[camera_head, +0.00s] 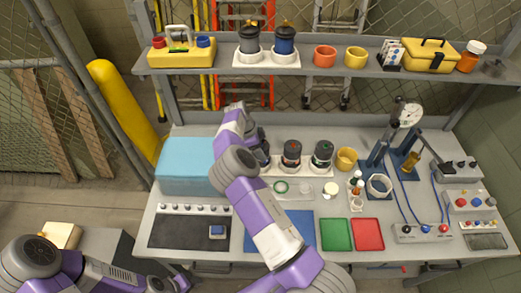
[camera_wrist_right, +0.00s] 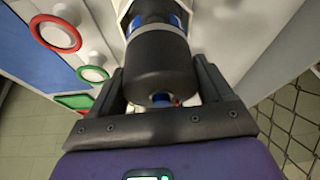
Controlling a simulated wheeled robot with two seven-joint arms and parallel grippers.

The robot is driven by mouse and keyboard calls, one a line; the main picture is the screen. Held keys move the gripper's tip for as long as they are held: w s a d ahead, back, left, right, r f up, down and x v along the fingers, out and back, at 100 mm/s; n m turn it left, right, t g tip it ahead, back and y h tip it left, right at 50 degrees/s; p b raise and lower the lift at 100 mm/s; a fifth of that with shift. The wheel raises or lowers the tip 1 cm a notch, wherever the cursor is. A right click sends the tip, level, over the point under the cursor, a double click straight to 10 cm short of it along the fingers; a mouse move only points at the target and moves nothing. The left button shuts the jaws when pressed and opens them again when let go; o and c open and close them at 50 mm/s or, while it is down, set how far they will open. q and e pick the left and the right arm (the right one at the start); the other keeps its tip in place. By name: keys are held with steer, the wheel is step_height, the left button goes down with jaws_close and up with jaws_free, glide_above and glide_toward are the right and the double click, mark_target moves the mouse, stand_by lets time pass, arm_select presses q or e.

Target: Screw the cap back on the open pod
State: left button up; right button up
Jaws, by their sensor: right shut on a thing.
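My right gripper (camera_head: 256,138) is at the left end of the pod row on the workbench. In the right wrist view its fingers (camera_wrist_right: 162,88) are closed on both sides of a dark pod (camera_wrist_right: 157,60) with a blue band. My arm hides much of that pod (camera_head: 263,154) in the head view. A dark pod with a red mark (camera_head: 291,154) and one with a green mark (camera_head: 322,155) stand upright to its right. I cannot tell which pod is open. My left gripper is out of view.
A yellow cup (camera_head: 346,158) and a gauge stand (camera_head: 406,118) are to the right. A light-blue box (camera_head: 186,165) is left of my right arm. Green (camera_head: 336,235) and red (camera_head: 369,234) mats lie in front.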

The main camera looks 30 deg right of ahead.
steer(key=shift+m+g+b, duration=0.5)
steer(key=shift+m+b, duration=0.05)
steer(key=shift+m, duration=0.85)
steer(key=o, duration=0.9)
